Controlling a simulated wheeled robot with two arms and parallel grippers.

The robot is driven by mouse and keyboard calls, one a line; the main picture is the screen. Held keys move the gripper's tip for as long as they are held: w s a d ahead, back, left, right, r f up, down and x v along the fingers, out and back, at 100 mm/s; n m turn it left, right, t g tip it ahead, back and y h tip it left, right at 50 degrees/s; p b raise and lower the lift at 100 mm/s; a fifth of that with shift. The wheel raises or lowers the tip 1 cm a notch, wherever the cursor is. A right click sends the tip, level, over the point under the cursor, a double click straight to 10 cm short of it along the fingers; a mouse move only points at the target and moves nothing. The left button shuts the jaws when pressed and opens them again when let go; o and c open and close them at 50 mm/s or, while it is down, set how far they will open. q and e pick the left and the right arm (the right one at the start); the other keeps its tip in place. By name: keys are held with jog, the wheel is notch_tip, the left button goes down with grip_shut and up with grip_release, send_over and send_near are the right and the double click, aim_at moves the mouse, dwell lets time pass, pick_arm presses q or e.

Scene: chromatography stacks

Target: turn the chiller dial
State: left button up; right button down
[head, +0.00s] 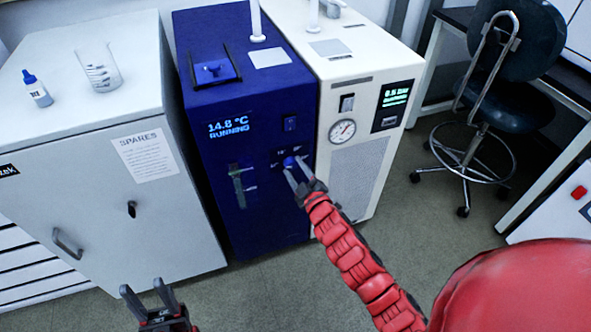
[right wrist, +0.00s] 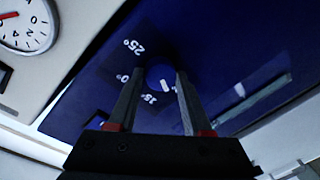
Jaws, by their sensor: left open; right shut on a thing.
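The chiller (head: 240,190) is the dark blue cabinet in the middle of the head view; its display (head: 228,129) reads 14.8 °C RUNNING. The blue chiller dial (head: 289,161) is on its front face. In the right wrist view the dial (right wrist: 160,78) has a white pointer mark, with the labels 25° and 15° around it. My right gripper (head: 296,172) is at the dial, its two fingers (right wrist: 155,90) on either side of it, shut on it. My left gripper (head: 147,292) is open and empty, low over the floor, away from the chiller.
A grey SPARES cabinet (head: 190,235) stands to the left, with a beaker (head: 100,68) and a small bottle (head: 37,88) on top. A white unit with a gauge (head: 342,131) stands close on the right. A stool (head: 490,125) is further right. Open floor (head: 265,290) lies in front.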

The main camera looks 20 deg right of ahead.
jog(key=shift+a+n, duration=0.1)
jog(key=shift+n, duration=1.7)
jog(key=shift+b, duration=0.3)
jog(key=shift+c, duration=1.7)
grip_release()
jog(key=shift+s, duration=0.15)
jog(key=s+d+r+p, duration=0.1)
jog(key=s+p, duration=0.2)
jog(key=s, duration=1.4)
jog(key=shift+d+r+p, duration=0.25)
jog(key=shift+p, duration=0.15)
